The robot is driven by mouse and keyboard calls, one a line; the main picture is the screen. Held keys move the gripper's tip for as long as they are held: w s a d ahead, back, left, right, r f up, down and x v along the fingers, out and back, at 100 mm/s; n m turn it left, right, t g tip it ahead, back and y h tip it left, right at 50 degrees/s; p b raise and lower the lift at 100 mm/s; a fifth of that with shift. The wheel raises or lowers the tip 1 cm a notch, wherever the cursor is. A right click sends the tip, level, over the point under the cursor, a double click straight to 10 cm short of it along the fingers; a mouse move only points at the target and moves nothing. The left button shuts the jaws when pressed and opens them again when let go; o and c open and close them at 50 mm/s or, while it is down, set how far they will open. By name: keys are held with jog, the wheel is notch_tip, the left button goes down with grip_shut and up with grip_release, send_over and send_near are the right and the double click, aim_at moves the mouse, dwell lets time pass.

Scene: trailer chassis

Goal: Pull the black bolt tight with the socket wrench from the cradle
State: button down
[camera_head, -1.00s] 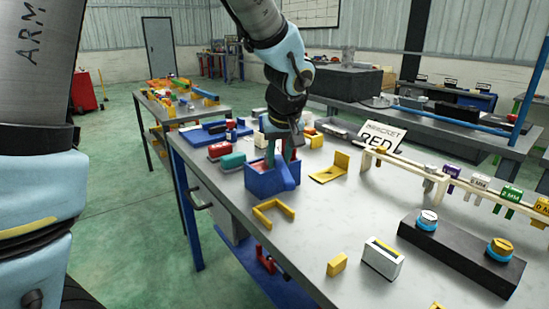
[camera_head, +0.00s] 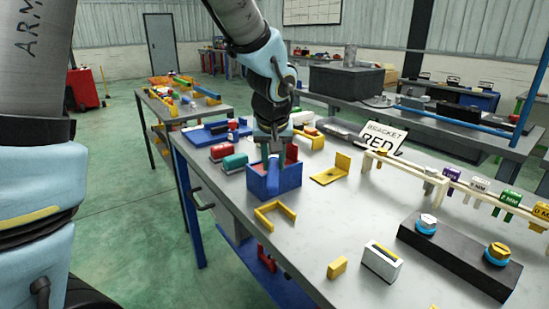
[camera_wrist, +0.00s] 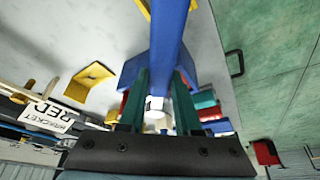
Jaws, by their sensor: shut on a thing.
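My gripper (camera_head: 275,154) points down at a blue open box (camera_head: 289,181) near the left edge of the bench. In the wrist view, its two dark green fingers (camera_wrist: 161,76) close on a long blue bar (camera_wrist: 172,32), which stretches up the picture. In the head view, this bar (camera_head: 272,177) stands in front of the fingers, at the box. I cannot tell whether it is clear of the box. A rack (camera_head: 408,169) with colour-tagged pieces marked in MM is at the right. I cannot make out a black bolt or which thing is the socket wrench.
A black block (camera_head: 457,259) carries a silver-topped piece (camera_head: 427,222) and a gold-topped piece (camera_head: 498,252). A white slotted box (camera_head: 382,262), a yellow block (camera_head: 337,267) and a yellow frame (camera_head: 275,217) lie in front. A "BRACKET RED" sign (camera_head: 382,138) stands behind.

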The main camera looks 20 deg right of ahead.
jog(key=shift+w+a+m+p, duration=0.15)
jog(key=shift+a+m+p, duration=0.1)
jog(key=shift+m+p, duration=0.2)
jog(key=shift+w+a+r+m+h+p, duration=0.2)
jog(key=shift+a+m+h+p, duration=0.2)
jog(key=shift+p, duration=0.6)
jog(key=shift+w+a+f+m+g+p, duration=0.25)
jog(key=shift+m+p, duration=0.3)
jog(key=shift+p, duration=0.35)
jog(key=shift+s+d+r+n+b, duration=0.15)
jog(key=shift+d+n+b, duration=0.15)
jog(key=shift+b, duration=0.55)
notch_tip(320, 180, up, 6)
jog(key=p, duration=0.4)
jog(key=shift+a+p, duration=0.1)
jog(key=shift+p, duration=0.2)
dwell(0.4)
jog(key=shift+s, duration=0.1)
